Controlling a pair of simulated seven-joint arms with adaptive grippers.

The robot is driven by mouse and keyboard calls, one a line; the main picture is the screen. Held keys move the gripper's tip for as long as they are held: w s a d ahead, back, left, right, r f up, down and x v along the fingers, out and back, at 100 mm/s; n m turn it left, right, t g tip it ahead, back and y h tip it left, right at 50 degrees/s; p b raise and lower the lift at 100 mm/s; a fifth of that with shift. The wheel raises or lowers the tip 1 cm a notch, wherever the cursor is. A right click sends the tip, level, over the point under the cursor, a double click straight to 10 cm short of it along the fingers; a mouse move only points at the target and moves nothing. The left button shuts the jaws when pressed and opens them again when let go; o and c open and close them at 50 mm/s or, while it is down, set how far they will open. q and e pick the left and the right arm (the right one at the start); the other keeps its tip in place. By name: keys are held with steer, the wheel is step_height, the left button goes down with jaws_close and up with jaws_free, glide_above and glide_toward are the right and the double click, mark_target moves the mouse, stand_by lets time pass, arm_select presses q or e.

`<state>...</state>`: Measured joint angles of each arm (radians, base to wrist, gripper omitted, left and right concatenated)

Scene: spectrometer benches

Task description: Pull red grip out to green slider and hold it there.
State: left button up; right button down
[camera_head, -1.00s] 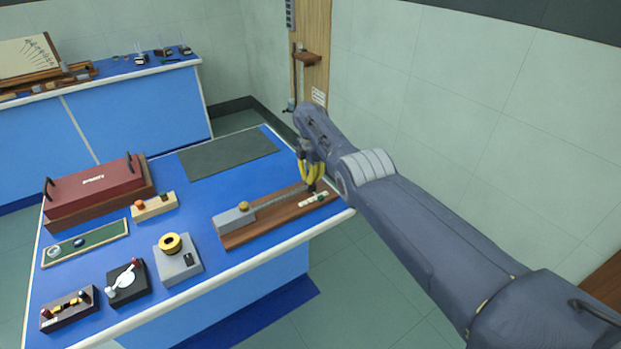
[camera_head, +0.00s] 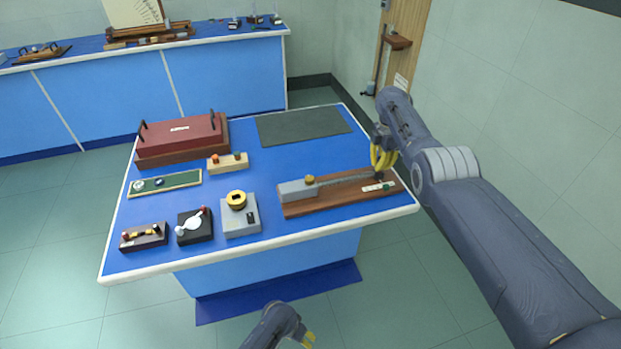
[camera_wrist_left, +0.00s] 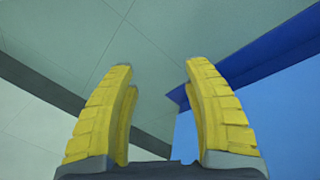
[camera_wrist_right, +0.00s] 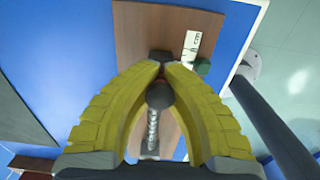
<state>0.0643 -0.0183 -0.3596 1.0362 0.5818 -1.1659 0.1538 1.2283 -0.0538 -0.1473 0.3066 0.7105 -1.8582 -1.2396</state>
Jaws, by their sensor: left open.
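The grey block with a brass knob (camera_head: 297,189) and a coil spring (camera_wrist_right: 152,130) lie along a brown wooden board (camera_head: 335,203). My right gripper (camera_wrist_right: 161,66) points down at the spring's outer end. Its fingertips close around a small, mostly hidden end piece with a reddish patch, seemingly the red grip; a dark ball (camera_wrist_right: 160,95) shows between the fingers. The green slider (camera_wrist_right: 203,66) sits on the white scale (camera_wrist_right: 191,45), beside the fingertips and nearly level with them along the spring. My left gripper (camera_wrist_left: 160,70) is open and empty, low in front of the bench.
A dark mat (camera_head: 303,125) lies behind the board. The wall is close on the right.

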arm_select(q)
steer(key=w+d+r+m, duration=0.3)
steer(key=w+d+r, duration=0.2)
steer(key=r, duration=0.8)
steer(key=w+d+r+m, duration=0.3)
steer(key=w+d+r, duration=0.25)
steer(key=r, duration=0.75)
steer(key=w+d+r+m, duration=0.4)
steer(key=w+d+r, duration=0.15)
steer(key=r, duration=0.75)
steer(key=m+y, duration=0.2)
steer(key=y, duration=0.1)
glide_toward(310, 178)
steer(key=f, duration=1)
steer(key=shift+w+f, duration=0.1)
steer(key=shift+w, duration=0.1)
